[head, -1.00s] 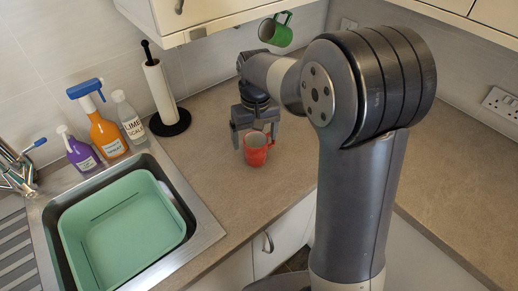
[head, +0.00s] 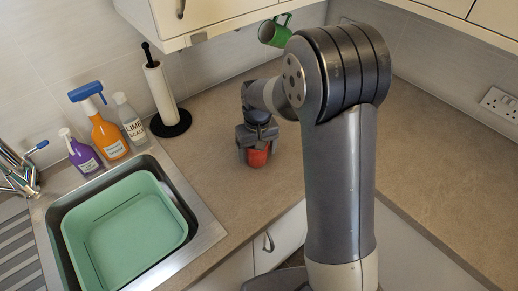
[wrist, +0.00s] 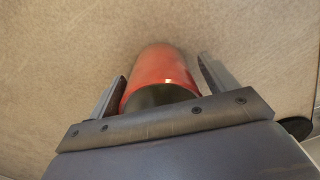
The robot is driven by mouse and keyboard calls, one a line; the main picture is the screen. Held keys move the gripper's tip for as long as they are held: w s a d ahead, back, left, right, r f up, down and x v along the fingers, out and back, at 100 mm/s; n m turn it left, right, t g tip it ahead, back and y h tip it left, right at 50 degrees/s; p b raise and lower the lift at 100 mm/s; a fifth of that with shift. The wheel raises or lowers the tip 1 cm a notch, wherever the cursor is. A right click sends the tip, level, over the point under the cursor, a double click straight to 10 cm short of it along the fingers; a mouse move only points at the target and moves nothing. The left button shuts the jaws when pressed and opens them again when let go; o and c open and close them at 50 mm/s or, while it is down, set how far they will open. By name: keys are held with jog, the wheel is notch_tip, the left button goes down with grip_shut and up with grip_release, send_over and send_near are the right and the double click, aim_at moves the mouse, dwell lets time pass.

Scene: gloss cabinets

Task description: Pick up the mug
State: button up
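The red mug (head: 258,157) stands on the worktop to the right of the sink, mostly hidden under my gripper (head: 257,145) in the head view. In the wrist view the red mug (wrist: 161,75) sits between the two fingers of my gripper (wrist: 162,70). The left finger is close to the mug's side, and a small gap shows at the right finger. My gripper is open around it. The mug's handle is not visible now. A second, green mug (head: 272,34) hangs tilted under the wall cabinet.
A sink with a green basin (head: 120,235) lies at the left. A paper towel roll (head: 160,88) on a black base stands behind and left of my gripper. The worktop (head: 215,185) in front is clear.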

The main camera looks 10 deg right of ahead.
jog(key=c, duration=1.2)
jog(key=shift+o, duration=0.2)
notch_tip(320, 180, up, 10)
jog(key=b, duration=0.1)
